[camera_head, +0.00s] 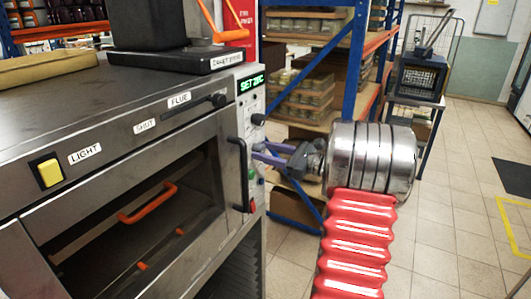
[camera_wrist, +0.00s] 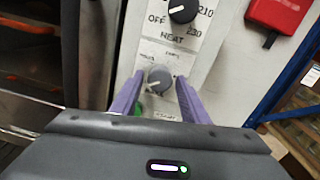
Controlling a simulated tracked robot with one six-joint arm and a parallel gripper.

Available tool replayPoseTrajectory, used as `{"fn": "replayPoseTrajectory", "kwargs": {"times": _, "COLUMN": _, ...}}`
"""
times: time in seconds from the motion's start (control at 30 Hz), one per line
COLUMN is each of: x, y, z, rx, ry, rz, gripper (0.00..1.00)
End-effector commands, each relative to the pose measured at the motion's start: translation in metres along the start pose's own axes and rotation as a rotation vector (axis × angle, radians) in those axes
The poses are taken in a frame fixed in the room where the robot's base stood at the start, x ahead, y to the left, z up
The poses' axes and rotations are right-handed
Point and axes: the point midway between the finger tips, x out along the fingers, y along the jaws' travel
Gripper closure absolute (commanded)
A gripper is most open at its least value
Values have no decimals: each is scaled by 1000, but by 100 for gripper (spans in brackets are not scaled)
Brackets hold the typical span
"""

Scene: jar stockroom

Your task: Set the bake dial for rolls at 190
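The oven's control panel is on its right side. In the wrist view a black dial (camera_wrist: 183,9) sits at the top, cut by the frame edge, with OFF, 210 and 230 around it and HEAT below. A black knob (camera_head: 258,119) also shows on the panel in the head view. Below the HEAT dial is a smaller grey dial (camera_wrist: 158,78) with small, unreadable labels. My gripper (camera_wrist: 159,82) is open, its purple fingers on either side of the grey dial with gaps visible. In the head view my gripper (camera_head: 265,154) is at the panel. A green display (camera_head: 251,82) reads roughly "SET 20C".
A red box (camera_wrist: 279,12) is at the wrist view's upper right. Blue-framed shelving (camera_head: 345,55) with jars stands behind my arm. Tiled floor (camera_head: 440,215) at the right is mostly clear.

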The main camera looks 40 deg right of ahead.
Motion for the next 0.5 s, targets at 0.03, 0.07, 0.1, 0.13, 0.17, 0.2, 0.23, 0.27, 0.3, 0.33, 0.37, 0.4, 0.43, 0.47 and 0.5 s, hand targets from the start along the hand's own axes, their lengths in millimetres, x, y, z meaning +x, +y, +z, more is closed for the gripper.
{"fn": "replayPoseTrajectory", "kwargs": {"times": 0.03, "x": 0, "y": 0, "z": 0, "rx": 0, "ry": 0, "rz": 0, "gripper": 63}}
{"fn": "replayPoseTrajectory", "kwargs": {"times": 0.07, "x": 0, "y": 0, "z": 0, "rx": 0, "ry": 0, "rz": 0, "gripper": 65}}
{"fn": "replayPoseTrajectory", "kwargs": {"times": 0.1, "x": 0, "y": 0, "z": 0, "rx": 0, "ry": 0, "rz": 0, "gripper": 68}}
{"fn": "replayPoseTrajectory", "kwargs": {"times": 0.13, "x": 0, "y": 0, "z": 0, "rx": 0, "ry": 0, "rz": 0, "gripper": 70}}
{"fn": "replayPoseTrajectory", "kwargs": {"times": 0.17, "x": 0, "y": 0, "z": 0, "rx": 0, "ry": 0, "rz": 0, "gripper": 72}}
{"fn": "replayPoseTrajectory", "kwargs": {"times": 0.2, "x": 0, "y": 0, "z": 0, "rx": 0, "ry": 0, "rz": 0, "gripper": 75}}
{"fn": "replayPoseTrajectory", "kwargs": {"times": 0.23, "x": 0, "y": 0, "z": 0, "rx": 0, "ry": 0, "rz": 0, "gripper": 77}}
{"fn": "replayPoseTrajectory", "kwargs": {"times": 0.27, "x": 0, "y": 0, "z": 0, "rx": 0, "ry": 0, "rz": 0, "gripper": 79}}
{"fn": "replayPoseTrajectory", "kwargs": {"times": 0.3, "x": 0, "y": 0, "z": 0, "rx": 0, "ry": 0, "rz": 0, "gripper": 82}}
{"fn": "replayPoseTrajectory", "kwargs": {"times": 0.33, "x": 0, "y": 0, "z": 0, "rx": 0, "ry": 0, "rz": 0, "gripper": 84}}
{"fn": "replayPoseTrajectory", "kwargs": {"times": 0.37, "x": 0, "y": 0, "z": 0, "rx": 0, "ry": 0, "rz": 0, "gripper": 86}}
{"fn": "replayPoseTrajectory", "kwargs": {"times": 0.4, "x": 0, "y": 0, "z": 0, "rx": 0, "ry": 0, "rz": 0, "gripper": 89}}
{"fn": "replayPoseTrajectory", "kwargs": {"times": 0.43, "x": 0, "y": 0, "z": 0, "rx": 0, "ry": 0, "rz": 0, "gripper": 91}}
{"fn": "replayPoseTrajectory", "kwargs": {"times": 0.47, "x": 0, "y": 0, "z": 0, "rx": 0, "ry": 0, "rz": 0, "gripper": 93}}
{"fn": "replayPoseTrajectory", "kwargs": {"times": 0.5, "x": 2, "y": 4, "z": 0, "rx": 0, "ry": 0, "rz": 3, "gripper": 93}}
